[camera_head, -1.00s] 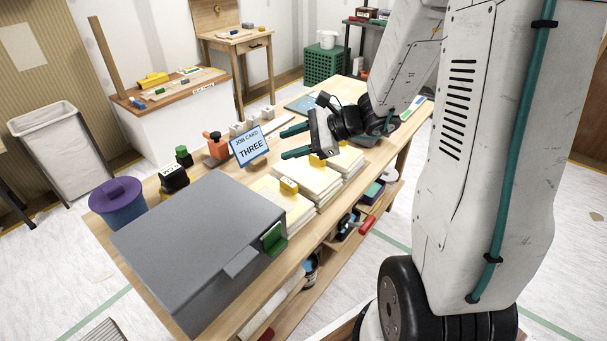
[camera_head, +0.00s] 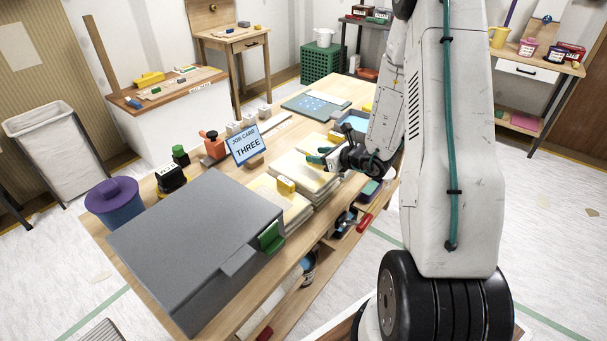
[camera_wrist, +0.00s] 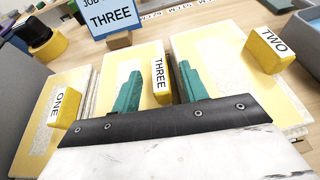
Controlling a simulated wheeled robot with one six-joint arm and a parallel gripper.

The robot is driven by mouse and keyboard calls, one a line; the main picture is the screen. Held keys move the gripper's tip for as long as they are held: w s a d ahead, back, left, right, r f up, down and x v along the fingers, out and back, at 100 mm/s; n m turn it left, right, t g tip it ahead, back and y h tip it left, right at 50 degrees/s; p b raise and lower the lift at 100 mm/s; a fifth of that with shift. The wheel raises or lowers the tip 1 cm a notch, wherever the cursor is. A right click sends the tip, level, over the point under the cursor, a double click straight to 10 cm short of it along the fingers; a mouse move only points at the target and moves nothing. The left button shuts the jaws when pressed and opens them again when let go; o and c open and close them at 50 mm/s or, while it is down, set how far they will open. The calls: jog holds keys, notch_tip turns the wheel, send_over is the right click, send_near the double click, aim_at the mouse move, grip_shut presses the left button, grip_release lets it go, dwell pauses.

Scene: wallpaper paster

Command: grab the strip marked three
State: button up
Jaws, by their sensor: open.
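In the wrist view, three stacks of pale yellow strips lie side by side, each with a yellow marker block. The block marked THREE (camera_wrist: 161,73) sits on the middle stack (camera_wrist: 145,64), ONE (camera_wrist: 65,108) on the left stack, and TWO (camera_wrist: 269,50) on the right stack. My gripper (camera_wrist: 158,78) is open, its teal fingers on either side of the THREE block, over the middle stack. I cannot tell whether the fingers touch the strip. In the head view my gripper (camera_head: 322,155) is over the stacks, and one yellow block (camera_head: 286,184) shows on a nearer stack (camera_head: 283,200).
A job card reading THREE (camera_head: 246,146) stands behind the stacks. A large grey box (camera_head: 190,245) fills the table's near left. A purple-lidded bucket (camera_head: 113,200) and small stamp-like items (camera_head: 171,178) stand beyond it. A blue-grey mat (camera_head: 315,105) lies at the table's far end.

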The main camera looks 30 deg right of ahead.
jog(key=shift+x, duration=1.05)
grip_shut()
